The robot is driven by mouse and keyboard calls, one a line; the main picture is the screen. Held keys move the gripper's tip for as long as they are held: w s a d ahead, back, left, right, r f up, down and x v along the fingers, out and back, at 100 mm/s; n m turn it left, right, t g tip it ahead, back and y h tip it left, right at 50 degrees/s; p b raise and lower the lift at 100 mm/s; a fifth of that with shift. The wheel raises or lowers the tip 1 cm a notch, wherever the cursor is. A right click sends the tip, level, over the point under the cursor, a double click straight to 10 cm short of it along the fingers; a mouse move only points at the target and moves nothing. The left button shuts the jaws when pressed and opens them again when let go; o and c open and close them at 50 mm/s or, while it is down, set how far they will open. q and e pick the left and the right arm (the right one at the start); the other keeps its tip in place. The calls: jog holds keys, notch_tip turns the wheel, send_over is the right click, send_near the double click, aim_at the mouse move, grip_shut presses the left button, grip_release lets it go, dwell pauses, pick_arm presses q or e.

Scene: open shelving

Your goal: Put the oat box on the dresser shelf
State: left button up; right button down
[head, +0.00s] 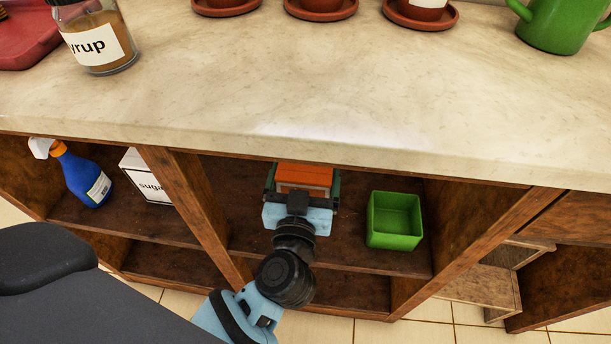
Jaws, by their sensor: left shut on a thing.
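My left gripper (302,187) reaches into the middle compartment of the shelving under the counter. Its two fingers are shut on the sides of an orange box (304,174), which I take to be the oat box; no label shows on it. The gripper body hides the box's near side, and the counter edge cuts off its far part. The box is inside the opening above the dresser shelf (350,245); I cannot tell whether it touches the board. My right gripper is not in view.
A green square container (394,221) stands right of the gripper on the same shelf. A wooden divider (185,195) is to the left, with a white sugar box (148,181) and a blue spray bottle (84,178) beyond it. The counter's front edge (300,145) overhangs the opening.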

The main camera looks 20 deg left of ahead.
pick_arm(q)
jog(key=o, duration=1.4)
jog(key=shift+f, duration=0.2)
jog(key=shift+o, duration=1)
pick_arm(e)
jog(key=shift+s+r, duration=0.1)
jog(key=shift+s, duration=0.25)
pick_arm(q)
jog(key=shift+r, duration=0.1)
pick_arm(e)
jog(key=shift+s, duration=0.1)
pick_arm(q)
jog(key=shift+s+r, duration=0.1)
jog(key=p+v, duration=0.3)
jog(key=v, duration=0.9)
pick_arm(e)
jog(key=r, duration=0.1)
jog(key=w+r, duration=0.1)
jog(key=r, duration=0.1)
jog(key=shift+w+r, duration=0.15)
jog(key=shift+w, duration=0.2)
